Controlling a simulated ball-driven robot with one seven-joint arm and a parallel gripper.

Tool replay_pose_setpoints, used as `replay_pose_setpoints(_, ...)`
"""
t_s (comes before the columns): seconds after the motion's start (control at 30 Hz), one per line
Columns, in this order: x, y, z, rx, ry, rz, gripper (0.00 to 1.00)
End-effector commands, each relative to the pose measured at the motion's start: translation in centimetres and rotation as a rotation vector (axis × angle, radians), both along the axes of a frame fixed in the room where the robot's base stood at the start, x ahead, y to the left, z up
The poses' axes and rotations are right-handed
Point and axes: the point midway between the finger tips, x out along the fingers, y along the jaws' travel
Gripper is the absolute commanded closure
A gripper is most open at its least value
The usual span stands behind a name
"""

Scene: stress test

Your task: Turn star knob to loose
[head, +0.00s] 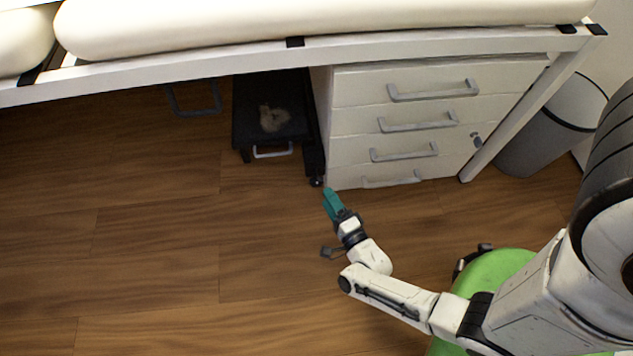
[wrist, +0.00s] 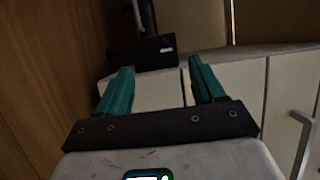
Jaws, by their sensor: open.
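A small dark knob (head: 316,181) shows at the front end of a black bar (head: 313,158), low beside the left side of the white drawer cabinet; its star shape is too small to make out. My gripper (head: 328,193) has teal fingers and is just right of and in front of the knob in the head view, seemingly close to it. In the wrist view my gripper (wrist: 163,78) is open, with nothing between the fingers. A black block (wrist: 155,51) with a small pale mark shows beyond the fingertips. I cannot make out the knob itself there.
The white drawer cabinet (head: 350,150) with grey handles stands right of the knob, under a white bed-like frame (head: 200,77). A black low platform (head: 260,128) with a pale patch is to its left. A grey bin (head: 545,140) stands at right. The wooden floor (head: 150,260) is clear in front.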

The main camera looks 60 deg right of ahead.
Motion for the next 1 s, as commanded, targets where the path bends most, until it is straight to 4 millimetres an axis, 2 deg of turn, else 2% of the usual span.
replay_pose_setpoints(0.03, 1.0, -0.5, -0.2, -0.001, -0.004, -0.001, 0.32)
replay_pose_setpoints(0.2, 3.7, -2.1, -0.2, -0.002, -0.002, 0.000, 0.32)
replay_pose_setpoints(0.4, 5.9, -3.3, -0.2, -0.001, 0.000, 0.000, 0.32)
replay_pose_setpoints(0.57, 6.7, -3.8, -0.1, -0.002, 0.001, 0.001, 0.32)
replay_pose_setpoints(0.83, 6.8, -3.8, 0.0, -0.001, 0.002, 0.002, 0.32)
replay_pose_setpoints(1.0, 6.8, -3.8, 0.0, -0.001, 0.002, 0.002, 0.46)
